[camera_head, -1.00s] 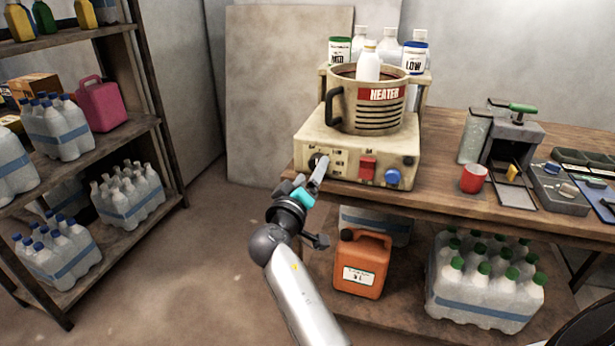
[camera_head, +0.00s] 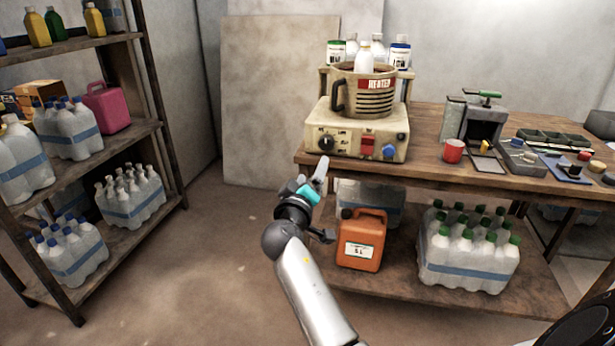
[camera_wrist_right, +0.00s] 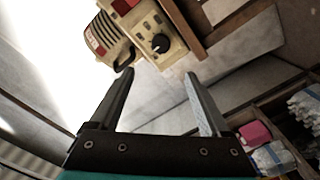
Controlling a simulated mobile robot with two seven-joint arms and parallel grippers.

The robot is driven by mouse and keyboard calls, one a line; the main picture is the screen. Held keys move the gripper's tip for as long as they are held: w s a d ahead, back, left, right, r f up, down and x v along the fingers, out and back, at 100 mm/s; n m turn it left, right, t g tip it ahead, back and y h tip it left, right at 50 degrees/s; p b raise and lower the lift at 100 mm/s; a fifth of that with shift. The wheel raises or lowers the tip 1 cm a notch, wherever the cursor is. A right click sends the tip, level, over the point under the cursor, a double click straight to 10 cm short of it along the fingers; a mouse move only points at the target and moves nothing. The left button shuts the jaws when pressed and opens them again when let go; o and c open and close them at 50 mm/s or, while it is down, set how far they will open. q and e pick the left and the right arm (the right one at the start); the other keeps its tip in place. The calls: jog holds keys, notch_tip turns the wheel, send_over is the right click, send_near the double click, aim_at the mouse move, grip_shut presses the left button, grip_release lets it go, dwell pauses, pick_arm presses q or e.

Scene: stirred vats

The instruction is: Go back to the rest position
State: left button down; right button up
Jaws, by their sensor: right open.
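My right gripper (camera_head: 318,172) is in front of the table, just below the heater base (camera_head: 330,150) in the head view. It is empty. In the right wrist view its two fingers (camera_wrist_right: 159,75) stand apart with nothing between them. The heater base carries a black knob (camera_head: 326,141), a red switch (camera_head: 367,146) and a blue button (camera_head: 389,151). The knob also shows beyond the fingers in the wrist view (camera_wrist_right: 160,43). My left gripper is not in view.
The wooden table (camera_head: 428,172) holds a red cup (camera_head: 453,151) and a grey press (camera_head: 485,122). An orange canister (camera_head: 361,242) and bottle packs (camera_head: 468,258) stand on its lower shelf. A shelf rack (camera_head: 158,125) is at left. The floor (camera_head: 220,260) between is clear.

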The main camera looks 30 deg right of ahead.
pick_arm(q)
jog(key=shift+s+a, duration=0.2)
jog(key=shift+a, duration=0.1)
pick_arm(e)
jog(key=shift+s+a, duration=0.15)
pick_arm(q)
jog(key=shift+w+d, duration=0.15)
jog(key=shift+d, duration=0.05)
